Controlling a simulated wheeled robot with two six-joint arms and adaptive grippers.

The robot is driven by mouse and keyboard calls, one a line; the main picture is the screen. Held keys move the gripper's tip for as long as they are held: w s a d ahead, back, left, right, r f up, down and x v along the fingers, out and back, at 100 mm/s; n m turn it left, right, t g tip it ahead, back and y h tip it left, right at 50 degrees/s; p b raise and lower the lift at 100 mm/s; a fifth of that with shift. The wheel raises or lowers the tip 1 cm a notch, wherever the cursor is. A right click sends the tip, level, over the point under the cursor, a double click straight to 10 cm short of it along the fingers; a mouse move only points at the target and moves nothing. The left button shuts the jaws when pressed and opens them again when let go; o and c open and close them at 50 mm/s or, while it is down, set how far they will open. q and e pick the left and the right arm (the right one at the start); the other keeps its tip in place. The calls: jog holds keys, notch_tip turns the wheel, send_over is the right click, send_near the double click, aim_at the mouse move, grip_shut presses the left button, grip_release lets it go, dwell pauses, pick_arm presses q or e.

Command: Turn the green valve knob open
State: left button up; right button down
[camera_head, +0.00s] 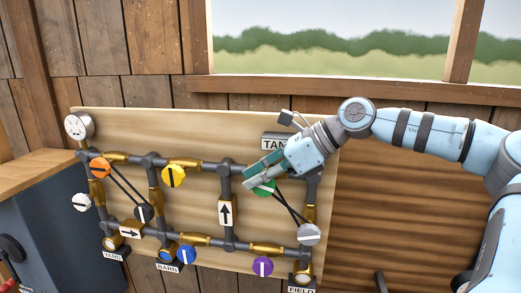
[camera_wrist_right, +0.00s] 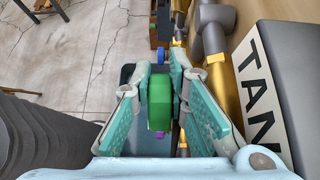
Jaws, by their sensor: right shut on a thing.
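The green valve knob (camera_head: 265,188) sits on the pipe board below the TANK sign, partly hidden by my right gripper (camera_head: 250,179). It is round with a white stripe whose angle is hard to read here. In the right wrist view the knob (camera_wrist_right: 160,102) stands edge-on between the teal finger pads of my right gripper (camera_wrist_right: 160,85). The gripper is shut on the knob, one finger on each side. My left gripper is not in view.
Other knobs on the board are orange (camera_head: 100,167), yellow (camera_head: 173,176), blue (camera_head: 186,254), purple (camera_head: 263,266) and grey (camera_head: 309,234). Dark rods run beside the green knob towards the grey one. A gauge (camera_head: 79,126) is at top left. The TANK sign (camera_wrist_right: 270,90) is close to my right gripper.

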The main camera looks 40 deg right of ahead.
jog(key=shift+w+a+f+g+h, duration=0.1)
jog(key=shift+w+g+h, duration=0.05)
jog(key=shift+g+h, duration=0.45)
jog(key=shift+w+a+g+h, duration=0.1)
jog(key=shift+g+h, duration=0.4)
jog(key=shift+g, duration=0.2)
jog(key=c, duration=1.6)
grip_release()
jog(key=shift+f, duration=0.1)
jog(key=shift+o, duration=0.2)
jog(key=v, duration=1.2)
jog(key=shift+w+a, duration=0.15)
jog(key=shift+w, duration=0.1)
